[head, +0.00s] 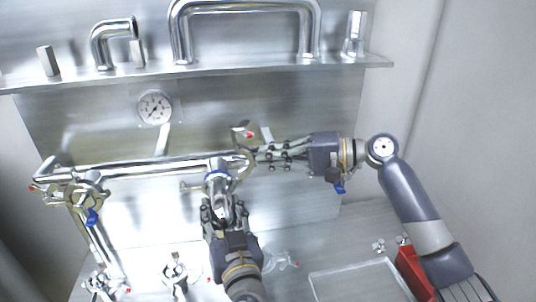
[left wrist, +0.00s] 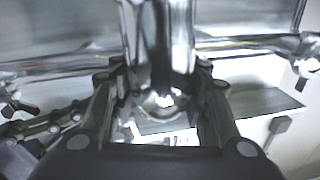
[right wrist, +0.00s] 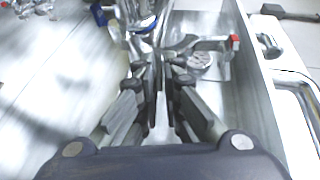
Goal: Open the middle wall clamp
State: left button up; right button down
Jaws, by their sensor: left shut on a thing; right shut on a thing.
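The middle wall clamp (head: 240,165) sits at the right end of the horizontal steel pipe, with a red-tipped part above it. It is partly hidden by my grippers. My right gripper (head: 259,155) reaches in from the right and is shut on the clamp's thin metal part; in the right wrist view its fingertips (right wrist: 162,70) are close together there. My left gripper (head: 222,203) comes from below and is shut around the vertical pipe piece (left wrist: 165,40) under the clamp. I cannot tell whether the clamp's band is open.
Another clamp (head: 85,195) with a blue part is on the left of the pipework. A round gauge (head: 155,107) is on the wall, below a shelf (head: 200,68) with steel pipes. Loose fittings (head: 176,270) stand on the bench. A clear tray (head: 360,285) and a red box (head: 412,270) are at the lower right.

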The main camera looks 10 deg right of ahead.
jog(key=shift+d+f, duration=0.15)
jog(key=shift+f, duration=0.45)
jog(key=c, duration=1.8)
grip_release()
jog(key=shift+d, duration=0.1)
jog(key=shift+r, duration=0.15)
jog(key=v, duration=1.2)
jog(key=shift+r, duration=0.1)
